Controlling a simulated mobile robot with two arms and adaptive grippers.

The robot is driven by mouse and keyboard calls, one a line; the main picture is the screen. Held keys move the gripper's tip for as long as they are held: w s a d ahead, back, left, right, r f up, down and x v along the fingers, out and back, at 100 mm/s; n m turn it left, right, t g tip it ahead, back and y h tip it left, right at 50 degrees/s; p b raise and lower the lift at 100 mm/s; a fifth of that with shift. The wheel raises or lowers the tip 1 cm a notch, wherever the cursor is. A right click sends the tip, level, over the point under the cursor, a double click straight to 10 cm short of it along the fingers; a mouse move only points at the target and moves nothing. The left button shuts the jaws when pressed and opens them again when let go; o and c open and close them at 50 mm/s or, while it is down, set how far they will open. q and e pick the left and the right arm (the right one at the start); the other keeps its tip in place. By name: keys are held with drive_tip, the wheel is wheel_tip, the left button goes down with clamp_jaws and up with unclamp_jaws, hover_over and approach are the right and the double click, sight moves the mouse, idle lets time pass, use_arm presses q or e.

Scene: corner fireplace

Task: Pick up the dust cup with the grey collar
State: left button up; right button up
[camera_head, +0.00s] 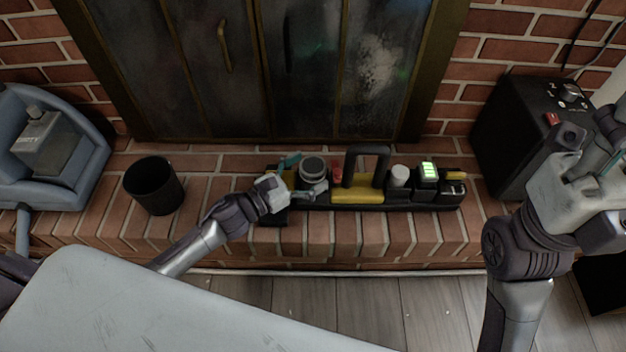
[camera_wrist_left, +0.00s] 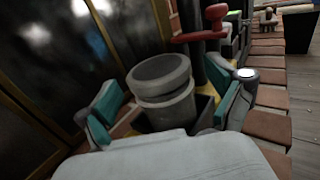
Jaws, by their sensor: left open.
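The dust cup with the grey collar (camera_head: 313,165) stands in the left part of a long black and yellow caddy (camera_head: 358,195) on the brick hearth. The left wrist view shows the cup (camera_wrist_left: 160,80) upright, with a wide round grey top. My left gripper (camera_head: 303,176) is open at the cup, with one teal-padded finger on either side of it in the left wrist view (camera_wrist_left: 167,105). I cannot tell whether the pads touch it.
The caddy also holds a red part (camera_head: 337,173), a tall black handle (camera_head: 366,155), a pale-topped cup (camera_head: 399,176) and a block with a green display (camera_head: 428,171). A black bin (camera_head: 154,186) stands left. Glass fireplace doors (camera_head: 300,60) rise close behind. A black box (camera_head: 520,120) stands right.

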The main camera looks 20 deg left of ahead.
use_arm(q)
drive_tip(key=c, duration=1.3)
drive_tip(key=shift+r, duration=0.1)
